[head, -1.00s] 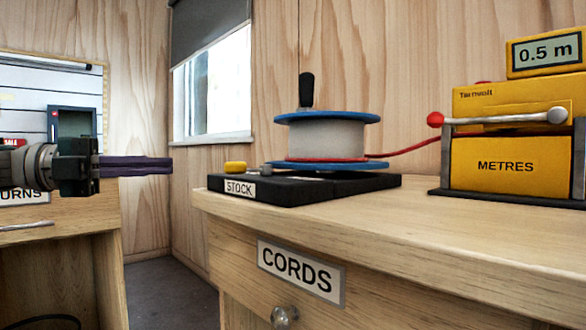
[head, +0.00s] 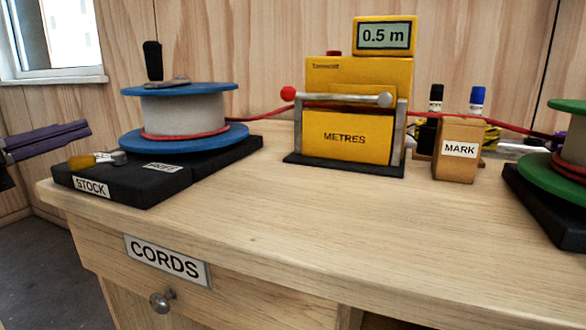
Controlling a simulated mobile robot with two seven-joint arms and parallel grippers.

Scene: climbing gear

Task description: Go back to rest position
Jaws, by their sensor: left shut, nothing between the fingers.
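My left gripper (head: 84,131) comes in at the left edge of the head view. Its purple fingers are shut together and empty, pointing right. They are left of the blue-flanged reel (head: 186,112) and apart from it in the picture. My right gripper cannot be made out in this view.
The reel stands on a black STOCK base (head: 140,190) on the wooden counter (head: 300,220). Red cord runs through the yellow METRES counter (head: 345,140), past the MARK box (head: 457,150) with pens, to a green reel (head: 560,175). The counter's front is clear, above the CORDS drawer (head: 110,265).

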